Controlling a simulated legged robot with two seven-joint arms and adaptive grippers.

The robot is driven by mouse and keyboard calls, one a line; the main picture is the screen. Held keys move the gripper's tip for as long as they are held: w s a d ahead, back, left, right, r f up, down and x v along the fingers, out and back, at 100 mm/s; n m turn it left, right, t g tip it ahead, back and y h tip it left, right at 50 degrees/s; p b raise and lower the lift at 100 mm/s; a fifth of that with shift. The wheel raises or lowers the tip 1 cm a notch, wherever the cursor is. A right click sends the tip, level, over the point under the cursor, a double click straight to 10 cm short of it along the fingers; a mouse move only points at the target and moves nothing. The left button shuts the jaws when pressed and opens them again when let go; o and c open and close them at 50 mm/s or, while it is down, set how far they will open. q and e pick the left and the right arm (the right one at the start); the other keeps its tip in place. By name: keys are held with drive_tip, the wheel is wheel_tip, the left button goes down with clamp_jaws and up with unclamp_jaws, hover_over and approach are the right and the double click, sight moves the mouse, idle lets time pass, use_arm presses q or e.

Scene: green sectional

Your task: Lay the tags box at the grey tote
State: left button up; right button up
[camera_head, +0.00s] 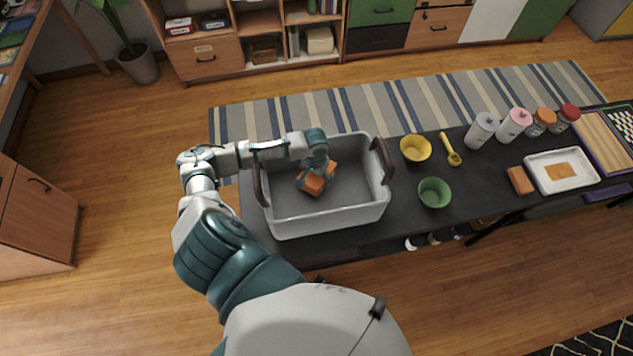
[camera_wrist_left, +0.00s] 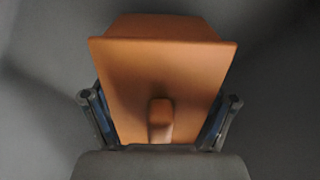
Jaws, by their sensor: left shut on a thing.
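The grey tote (camera_head: 330,221) stands on the dark table, with a brown handle at each end. My left gripper (camera_head: 317,176) is inside the tote's opening and shut on an orange-brown box, which I take as the tags box (camera_head: 314,185). In the left wrist view the tags box (camera_wrist_left: 165,75) fills the middle, with one finger on each side of it and a small raised piece on its near face. Grey surface lies all round it. I cannot tell whether the box touches the tote floor. My right gripper is not in view.
Right of the tote on the dark table (camera_head: 470,190) are a yellow bowl (camera_head: 415,149), a green bowl (camera_head: 434,193) and a yellow scoop (camera_head: 450,150). Farther right stand several bottles and jars, an orange block (camera_head: 520,180) and a white tray (camera_head: 544,184). Shelves line the back.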

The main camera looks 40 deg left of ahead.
use_arm(q)
wheel_tip(320, 180, down, 4)
drive_tip(key=shift+d+r, duration=0.15)
drive_tip(key=shift+r, duration=0.1)
drive_tip(key=shift+d+r, duration=0.2)
drive_tip(key=shift+d, duration=0.55)
drive_tip(key=o, duration=0.8)
drive_tip(key=shift+a+f, duration=0.1)
drive_tip(key=shift+o, duration=0.7)
drive_tip(key=shift+a, duration=0.2)
drive_tip(key=shift+a+f, duration=0.2)
drive_tip(key=shift+a, duration=0.3)
drive_tip(key=shift+r, duration=0.1)
drive_tip(key=r, duration=0.7)
drive_tip(key=d+r, duration=0.1)
drive_tip(key=r, duration=0.3)
drive_tip(key=shift+r+p, duration=0.15)
drive_tip(key=shift+p, duration=0.2)
drive_tip(key=shift+a+r, duration=0.15)
drive_tip(key=shift+r, duration=0.15)
drive_tip(key=shift+a+r, duration=0.15)
drive_tip(key=shift+a, duration=0.05)
drive_tip(key=shift+d, duration=0.25)
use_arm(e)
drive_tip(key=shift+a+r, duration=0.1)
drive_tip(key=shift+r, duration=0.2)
